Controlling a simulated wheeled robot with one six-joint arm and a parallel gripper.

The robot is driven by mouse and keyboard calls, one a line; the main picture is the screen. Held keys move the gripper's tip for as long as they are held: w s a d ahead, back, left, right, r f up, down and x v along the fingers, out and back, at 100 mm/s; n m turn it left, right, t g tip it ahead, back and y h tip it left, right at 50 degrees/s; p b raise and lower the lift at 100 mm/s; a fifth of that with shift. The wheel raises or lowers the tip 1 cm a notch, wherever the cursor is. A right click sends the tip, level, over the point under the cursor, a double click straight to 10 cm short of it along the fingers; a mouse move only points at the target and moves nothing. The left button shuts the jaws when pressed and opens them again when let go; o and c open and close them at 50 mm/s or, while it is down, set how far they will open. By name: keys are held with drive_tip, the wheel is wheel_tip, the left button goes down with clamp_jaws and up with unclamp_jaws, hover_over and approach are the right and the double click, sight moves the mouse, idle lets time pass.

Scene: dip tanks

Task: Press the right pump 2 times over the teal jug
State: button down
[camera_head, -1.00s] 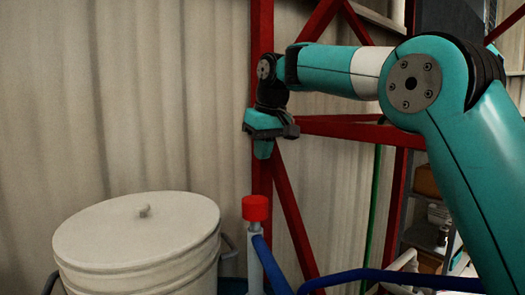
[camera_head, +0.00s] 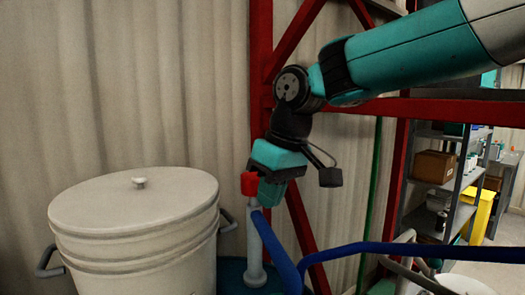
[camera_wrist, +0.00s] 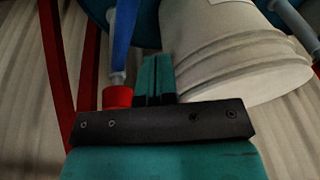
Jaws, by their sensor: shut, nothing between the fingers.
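A pump with a red cap (camera_head: 249,184) and a pale upright stem (camera_head: 254,240) stands left of the middle in the head view. A blue pipe (camera_head: 275,250) runs down beside the stem. My gripper (camera_head: 270,197) is shut and empty, pointing down just right of the red cap in that view. In the wrist view the shut fingers (camera_wrist: 155,72) lie just right of the red cap (camera_wrist: 117,97). I cannot tell whether they touch it. No teal jug is clearly visible. A second pump cannot be made out.
A large pale lidded bucket (camera_head: 135,235) with side handles stands left of the pump. A dark teal surface (camera_head: 232,272) lies at the pump's foot. A red steel frame (camera_head: 262,60) rises behind my gripper. A blue rail (camera_head: 410,250) crosses the lower right. Shelves (camera_head: 435,185) stand farther back.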

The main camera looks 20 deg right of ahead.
drive_tip(key=s+f+g+y+b, duration=0.1)
drive_tip(key=s+f, duration=0.5)
drive_tip(key=s, duration=0.4)
drive_tip(key=s+a+f+n+b, duration=0.1)
drive_tip(key=s+f, duration=0.6)
drive_tip(key=s, duration=0.3)
drive_tip(key=shift+g+y, duration=0.4)
drive_tip(key=shift+s, duration=0.1)
